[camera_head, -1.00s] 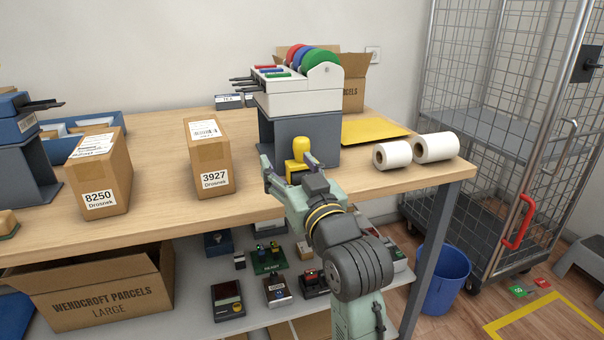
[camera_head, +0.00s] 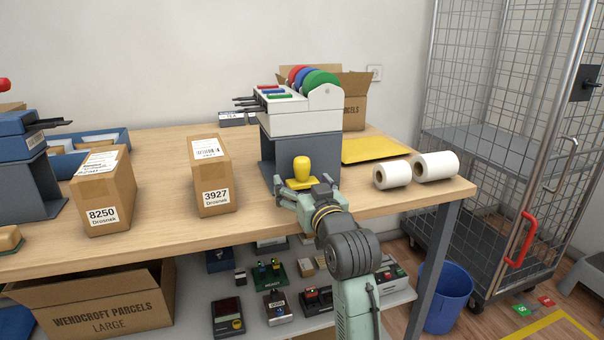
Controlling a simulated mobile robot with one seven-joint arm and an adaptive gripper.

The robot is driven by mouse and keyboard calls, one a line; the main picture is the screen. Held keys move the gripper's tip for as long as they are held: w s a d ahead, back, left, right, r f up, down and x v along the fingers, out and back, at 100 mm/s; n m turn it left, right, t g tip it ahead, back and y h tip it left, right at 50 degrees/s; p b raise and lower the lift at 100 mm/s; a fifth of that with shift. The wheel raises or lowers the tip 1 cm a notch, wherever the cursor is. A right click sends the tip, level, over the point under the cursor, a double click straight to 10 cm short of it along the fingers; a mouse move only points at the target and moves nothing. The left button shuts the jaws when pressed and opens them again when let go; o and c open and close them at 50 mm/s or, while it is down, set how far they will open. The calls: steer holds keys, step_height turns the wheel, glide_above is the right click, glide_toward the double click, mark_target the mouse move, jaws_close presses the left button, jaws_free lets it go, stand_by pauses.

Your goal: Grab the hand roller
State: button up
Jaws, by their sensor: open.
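A yellow thing with a rounded knob (camera_head: 302,169) stands upright on the table in front of the grey stand. It looks like the hand roller's handle, but its lower part is hidden behind my gripper, so I cannot be sure. My gripper (camera_head: 303,184) is open at the near side of it. One finger shows on the left of the knob's base and one on the right. Whether they touch it cannot be told.
The grey stand (camera_head: 268,158) rises close behind the knob. Carton 3927 (camera_head: 208,175) stands to the left, and white rolls (camera_head: 392,174) lie to the right. The wooden tabletop (camera_head: 160,235) is clear in front of the carton. A blue bin (camera_head: 446,300) stands below.

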mark_target(304, 171)
steer(key=shift+w+a, duration=0.15)
steer(key=shift+w, duration=0.4)
steer(key=shift+c, duration=0.6)
steer(key=c, duration=1.2)
steer(key=shift+r, duration=0.1)
steer(key=shift+c, duration=0.2)
steer(key=shift+r, duration=0.55)
step_height(304, 171, up, 2)
steer(key=shift+r, duration=0.1)
steer(key=s+a+r+b, duration=0.1)
steer(key=s+b, duration=0.6)
steer(key=s, duration=0.9)
steer(key=shift+a+r+b, duration=0.2)
steer(key=shift+a+b, duration=0.2)
steer(key=shift+a, duration=0.4)
